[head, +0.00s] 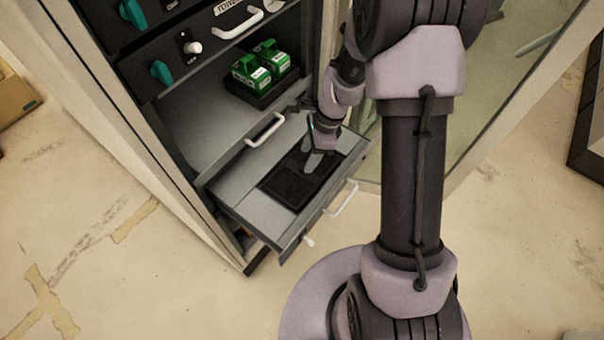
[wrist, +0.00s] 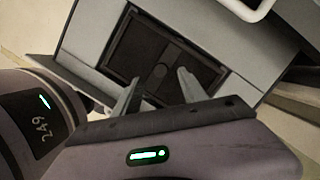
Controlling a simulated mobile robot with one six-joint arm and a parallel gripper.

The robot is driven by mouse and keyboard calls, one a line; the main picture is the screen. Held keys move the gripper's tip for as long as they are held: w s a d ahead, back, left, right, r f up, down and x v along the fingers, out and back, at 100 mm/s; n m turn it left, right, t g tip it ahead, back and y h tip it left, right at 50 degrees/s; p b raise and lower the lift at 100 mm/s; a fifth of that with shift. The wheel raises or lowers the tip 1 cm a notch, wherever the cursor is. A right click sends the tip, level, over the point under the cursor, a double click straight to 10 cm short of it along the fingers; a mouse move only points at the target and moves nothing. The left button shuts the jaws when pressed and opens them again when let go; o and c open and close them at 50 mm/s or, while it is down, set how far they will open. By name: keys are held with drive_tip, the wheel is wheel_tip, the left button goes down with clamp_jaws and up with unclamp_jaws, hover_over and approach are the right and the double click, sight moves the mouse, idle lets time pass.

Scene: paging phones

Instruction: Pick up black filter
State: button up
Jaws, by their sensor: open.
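The black filter (head: 281,187) is a flat, dark rectangular piece lying in the open grey drawer (head: 232,195) low in the cabinet. It also shows in the wrist view (wrist: 140,52), with a raised frame and a round part near its middle. My gripper (head: 313,160) is over the filter, near its far right part, with its fingers pointing down. In the wrist view my gripper (wrist: 158,90) has its two fingers spread apart with nothing between them. I cannot tell whether the fingertips touch the filter.
A black tray with green boxes (head: 264,65) stands on the shelf behind the drawer. White handles (head: 341,198) stick out from the drawer fronts. Cabinet panels with teal knobs (head: 161,72) rise above. Open floor (head: 130,270) lies in front and left.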

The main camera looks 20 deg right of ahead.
sight(302, 166)
drive_tip(key=b+x, duration=0.2)
drive_tip(key=x, duration=0.3)
drive_tip(key=shift+d, duration=0.1)
drive_tip(key=shift+r, duration=0.2)
clamp_jaws()
